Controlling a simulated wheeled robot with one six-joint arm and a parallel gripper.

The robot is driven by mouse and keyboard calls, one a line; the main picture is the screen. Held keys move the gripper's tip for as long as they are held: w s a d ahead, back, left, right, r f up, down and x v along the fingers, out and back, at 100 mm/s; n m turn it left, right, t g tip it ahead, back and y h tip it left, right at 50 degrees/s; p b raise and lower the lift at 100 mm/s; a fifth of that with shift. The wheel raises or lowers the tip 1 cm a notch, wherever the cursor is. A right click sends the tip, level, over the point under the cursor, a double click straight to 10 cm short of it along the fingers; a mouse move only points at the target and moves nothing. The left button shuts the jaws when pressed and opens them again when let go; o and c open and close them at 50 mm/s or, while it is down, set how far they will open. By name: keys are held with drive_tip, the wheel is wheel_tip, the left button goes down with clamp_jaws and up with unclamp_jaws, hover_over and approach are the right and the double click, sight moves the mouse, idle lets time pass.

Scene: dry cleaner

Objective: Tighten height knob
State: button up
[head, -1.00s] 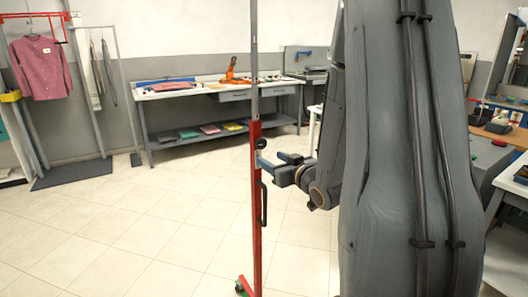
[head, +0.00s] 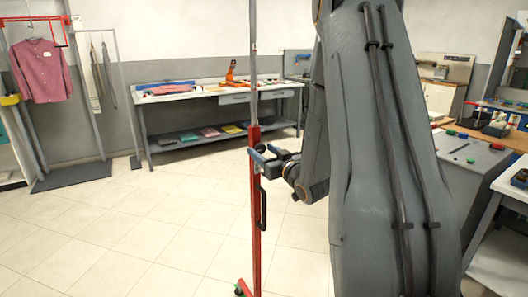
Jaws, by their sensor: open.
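A red upright post (head: 255,235) with a thinner grey pole (head: 253,70) rising from its top stands in the middle of the head view. The dark height knob (head: 260,148) is small near the top of the red post and is largely covered by my gripper. My gripper (head: 261,158) is open, with its fingers at the post's right side, at knob height. I cannot tell whether the fingers touch the knob. A black handle (head: 263,208) sits on the post below my gripper.
The post's red foot has a green-hubbed caster (head: 240,289). A long workbench (head: 142,99) stands behind, with an orange tool (head: 231,71) on it. A pink shirt (head: 42,70) hangs at the left. Grey and wooden counters are at the right. The tiled floor at the left is clear.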

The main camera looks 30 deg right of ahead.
drive_tip(key=shift+c, duration=0.3)
drive_tip(key=c, duration=1)
drive_tip(key=shift+o, duration=0.2)
drive_tip(key=shift+m, duration=0.3)
drive_tip(key=m+p, duration=0.1)
drive_tip(key=m, duration=0.2)
drive_tip(key=shift+m, duration=0.3)
drive_tip(key=m+p, duration=0.1)
drive_tip(key=m, duration=0.3)
drive_tip(key=shift+a+m+p, duration=0.1)
drive_tip(key=shift+m+p, duration=0.3)
drive_tip(key=m+p, duration=0.1)
drive_tip(key=m, duration=0.3)
drive_tip(key=shift+p, duration=0.3)
drive_tip(key=shift+m+p, duration=0.75)
drive_tip(key=shift+m, duration=1.65)
